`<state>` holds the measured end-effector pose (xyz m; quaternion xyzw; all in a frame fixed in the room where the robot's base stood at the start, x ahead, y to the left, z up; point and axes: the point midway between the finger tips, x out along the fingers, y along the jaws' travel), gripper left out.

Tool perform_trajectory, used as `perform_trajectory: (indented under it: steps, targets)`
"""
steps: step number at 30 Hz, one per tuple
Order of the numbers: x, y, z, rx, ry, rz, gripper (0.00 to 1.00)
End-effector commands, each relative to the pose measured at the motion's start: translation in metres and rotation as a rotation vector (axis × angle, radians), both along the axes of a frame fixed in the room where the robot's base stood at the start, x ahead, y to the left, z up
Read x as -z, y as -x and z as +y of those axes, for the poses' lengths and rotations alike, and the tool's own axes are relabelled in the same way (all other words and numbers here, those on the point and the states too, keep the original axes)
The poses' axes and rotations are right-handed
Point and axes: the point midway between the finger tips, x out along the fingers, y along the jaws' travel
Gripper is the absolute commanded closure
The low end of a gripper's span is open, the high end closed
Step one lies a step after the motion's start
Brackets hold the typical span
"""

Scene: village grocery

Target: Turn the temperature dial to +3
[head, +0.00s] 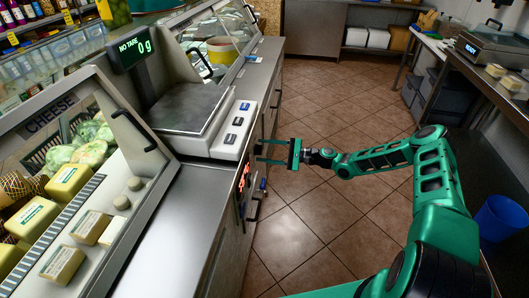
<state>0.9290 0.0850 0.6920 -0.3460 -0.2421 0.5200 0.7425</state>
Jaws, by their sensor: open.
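My gripper (266,151) is open and empty. It points left at the side face of the counter, just beside the scale, with its two fingers apart. A red lit display (243,177) sits on that side face, below and left of the gripper, seen at a steep angle so its digits are not readable. The temperature dial cannot be made out clearly; the side face is seen almost edge-on. I cannot tell whether the fingertips touch the face.
A scale (188,107) stands on the steel counter (190,215), beside a glass case marked CHEESE (50,113). Small handles or tools hang on the counter's side below the display. A blue bin (500,218) stands at right. The tiled aisle floor (320,215) is clear.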

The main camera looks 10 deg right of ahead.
Motion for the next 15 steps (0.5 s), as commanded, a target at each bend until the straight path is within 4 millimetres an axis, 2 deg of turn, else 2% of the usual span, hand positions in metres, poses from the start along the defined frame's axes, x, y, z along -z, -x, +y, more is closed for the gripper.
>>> perform_trajectory:
  steps: [5, 15]
  targets:
    - [0.000, 0.006, -0.021, 0.003, 0.001, 0.000, 0.48]
    - [0.001, 0.027, -0.079, 0.004, 0.001, 0.002, 0.48]
